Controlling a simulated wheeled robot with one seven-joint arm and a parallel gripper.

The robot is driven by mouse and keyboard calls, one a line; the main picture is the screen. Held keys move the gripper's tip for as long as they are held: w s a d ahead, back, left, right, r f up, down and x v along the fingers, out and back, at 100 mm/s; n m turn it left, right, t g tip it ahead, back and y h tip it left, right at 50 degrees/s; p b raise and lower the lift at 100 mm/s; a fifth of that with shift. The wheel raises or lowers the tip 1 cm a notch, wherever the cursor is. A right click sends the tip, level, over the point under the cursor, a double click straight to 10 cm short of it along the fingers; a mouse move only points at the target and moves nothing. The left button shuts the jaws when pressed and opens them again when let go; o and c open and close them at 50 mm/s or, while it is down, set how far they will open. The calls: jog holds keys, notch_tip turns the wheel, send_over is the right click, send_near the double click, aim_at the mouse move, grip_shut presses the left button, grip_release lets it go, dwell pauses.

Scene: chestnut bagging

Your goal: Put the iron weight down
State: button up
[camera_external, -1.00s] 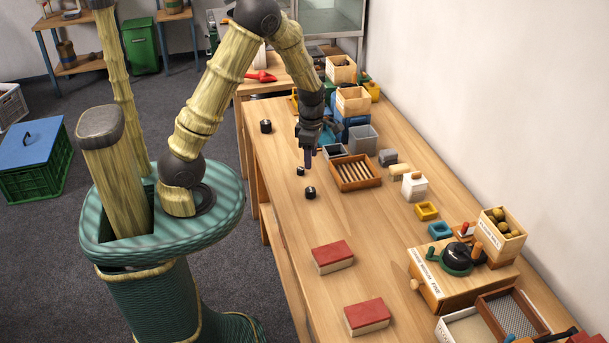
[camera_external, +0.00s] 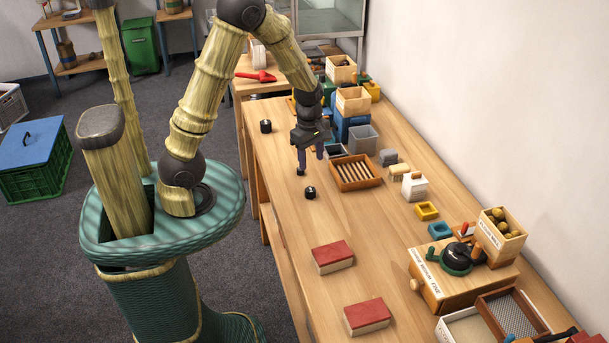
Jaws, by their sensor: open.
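Three small black iron weights stand on the wooden table (camera_external: 285,235). One weight (camera_external: 265,126) is near the far left edge, and one weight (camera_external: 310,192) is in front of my gripper. The third weight (camera_external: 300,172) is right below the left finger of my gripper and is partly covered by it. My gripper (camera_external: 311,164) is open, pointing down just above the table, its fingers apart with nothing seen between them. I cannot tell whether the finger touches the weight.
A brown slatted tray (camera_external: 334,173) is close on the right of my gripper. Bins and small boxes line the wall side. Two red-topped blocks (camera_external: 333,257) (camera_external: 367,317) lie nearer the camera. The table's left strip is mostly clear.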

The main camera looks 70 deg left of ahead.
jog(key=s+d+r+m+t, duration=0.1)
jog(key=s+d+r+m, duration=0.2)
jog(key=m, duration=0.8)
jog(key=s+d+r+m+t, duration=0.1)
jog(key=s+d+r+m, duration=0.1)
jog(key=d+m, duration=0.5)
jog(key=s+m, duration=0.1)
jog(key=m, duration=0.4)
jog(key=shift+s+d+r, duration=0.15)
jog(key=shift+s+r, duration=0.05)
jog(key=shift+r, duration=0.2)
jog(key=o, duration=0.3)
